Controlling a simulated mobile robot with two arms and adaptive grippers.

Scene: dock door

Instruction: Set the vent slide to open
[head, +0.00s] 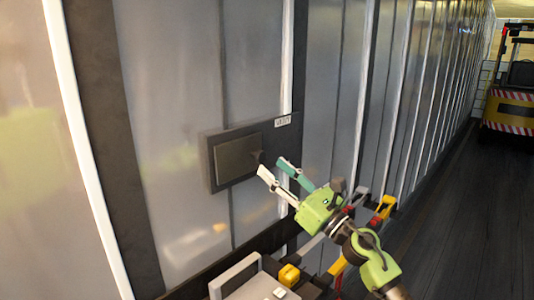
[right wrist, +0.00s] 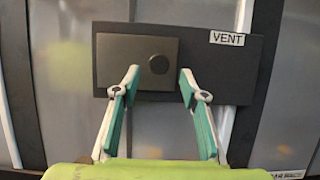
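The vent slide is a grey-brown rectangular plate (head: 237,158) on a dark backing panel (head: 211,170) fixed to the metal wall. In the right wrist view the plate (right wrist: 125,65) covers the left part of the panel (right wrist: 225,75), and a round dark knob (right wrist: 158,64) sticks out near its right edge. A white VENT label (right wrist: 227,38) is at the panel's upper right. My right gripper (head: 273,167) is open in front of the panel. In the right wrist view its fingertips (right wrist: 160,74) lie to either side of the knob, with visible gaps. My left gripper is not in view.
The ribbed metal wall (head: 180,100) runs away to the right. A yellow forklift (head: 510,105) with red-white stripes stands far right on the dark floor (head: 460,220). Yellow and grey parts (head: 289,275), perhaps my own base, show at bottom centre.

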